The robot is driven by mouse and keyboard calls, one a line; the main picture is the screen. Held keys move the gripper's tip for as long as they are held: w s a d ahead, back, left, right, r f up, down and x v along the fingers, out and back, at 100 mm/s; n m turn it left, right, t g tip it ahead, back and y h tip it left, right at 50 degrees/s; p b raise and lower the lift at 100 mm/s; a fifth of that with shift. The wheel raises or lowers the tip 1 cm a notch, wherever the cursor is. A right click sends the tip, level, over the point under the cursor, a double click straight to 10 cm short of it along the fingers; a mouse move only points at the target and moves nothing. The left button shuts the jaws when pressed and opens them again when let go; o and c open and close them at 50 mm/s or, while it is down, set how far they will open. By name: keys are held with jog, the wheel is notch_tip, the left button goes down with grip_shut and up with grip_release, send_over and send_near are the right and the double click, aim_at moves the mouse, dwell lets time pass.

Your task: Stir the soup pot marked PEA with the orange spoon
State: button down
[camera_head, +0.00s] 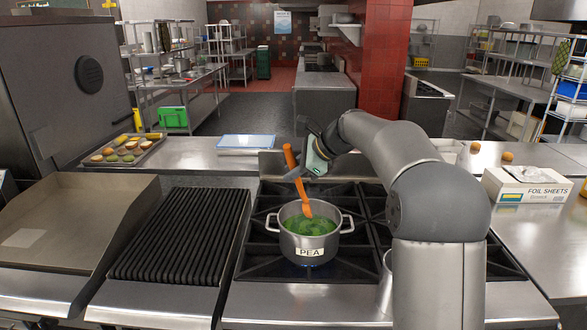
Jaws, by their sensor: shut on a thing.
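The soup pot (310,241) stands on the front left burner of the stove, with a white label reading PEA facing me. It holds green soup with darker green bits. The orange spoon (293,170) is tilted, handle up and to the left. Its head is at the soup's surface inside the pot; how deep it reaches I cannot tell. My gripper (298,172) is above the pot at the spoon's handle and shut on it. The exact contact of the fingers is partly hidden.
A ribbed grill (180,235) and a flat griddle (62,225) lie left of the stove. A tray of food (122,151) and a blue-rimmed tray (246,142) sit on the back counter. A foil sheets box (526,186) stands on the right counter, near two round orange-brown items.

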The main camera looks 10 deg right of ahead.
aim_at(299, 188)
jog(key=shift+w+d+f+b, duration=0.25)
jog(key=shift+w+d+f, duration=0.1)
jog(key=shift+f, duration=0.8)
jog(key=shift+w+d+f+b, duration=0.25)
jog(key=shift+w+f, duration=0.15)
jog(key=shift+f, duration=0.7)
jog(key=shift+w+d+f+b, duration=0.2)
jog(key=shift+w+d+f, duration=0.15)
jog(key=shift+f, duration=0.8)
